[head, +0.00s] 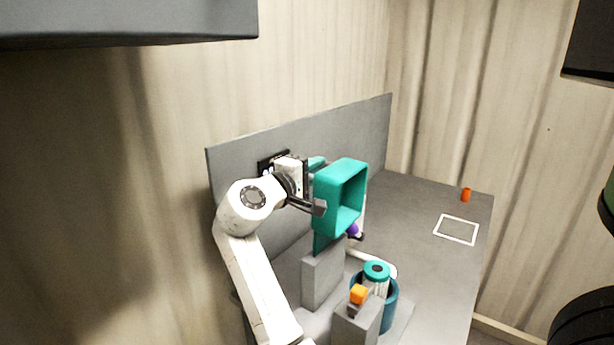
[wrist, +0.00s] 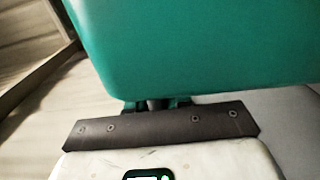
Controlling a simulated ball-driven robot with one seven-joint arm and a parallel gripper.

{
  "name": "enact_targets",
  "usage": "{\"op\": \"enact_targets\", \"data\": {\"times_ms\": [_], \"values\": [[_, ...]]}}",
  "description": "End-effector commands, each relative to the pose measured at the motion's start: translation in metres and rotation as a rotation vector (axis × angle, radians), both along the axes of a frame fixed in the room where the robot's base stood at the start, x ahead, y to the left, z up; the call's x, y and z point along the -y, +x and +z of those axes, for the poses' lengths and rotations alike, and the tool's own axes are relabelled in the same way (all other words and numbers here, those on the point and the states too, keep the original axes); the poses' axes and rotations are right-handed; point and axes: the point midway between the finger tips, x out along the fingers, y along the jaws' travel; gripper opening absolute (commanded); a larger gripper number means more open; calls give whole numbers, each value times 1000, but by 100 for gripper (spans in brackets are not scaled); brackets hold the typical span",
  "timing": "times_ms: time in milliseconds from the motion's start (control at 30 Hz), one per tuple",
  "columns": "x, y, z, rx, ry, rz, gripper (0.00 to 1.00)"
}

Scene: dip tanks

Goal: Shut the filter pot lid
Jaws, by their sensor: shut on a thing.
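The teal lid (head: 343,170) is a hollow, box-like piece standing raised above a grey block, its open side facing right. It fills the upper part of the wrist view (wrist: 195,45). The blue filter pot (head: 391,312) stands lower right of the lid with its top uncovered. A white filter with a teal cap (head: 376,269) sits inside it. My gripper (head: 317,206) is shut on the lid's near left side. In the wrist view its fingers (wrist: 158,104) are mostly hidden under the lid, so their exact contact cannot be seen.
A grey hinge-side block (head: 322,275) stands below the lid. A smaller block with an orange piece (head: 358,294) stands in front of the pot. A grey panel (head: 290,140) rises behind. An orange cylinder (head: 466,194) and white square outline (head: 456,240) lie on the clearer right side.

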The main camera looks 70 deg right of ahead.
Motion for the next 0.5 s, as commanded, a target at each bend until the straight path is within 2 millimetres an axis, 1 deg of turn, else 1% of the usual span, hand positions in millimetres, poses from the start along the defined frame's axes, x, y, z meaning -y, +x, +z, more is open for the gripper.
{"op": "enact_targets", "data": {"times_ms": [33,233,500], "values": [[-3,-7,2,51,-23,1,0],[-11,-41,3,218,-63,2,0],[-22,-87,-7,462,-120,2,0]]}}
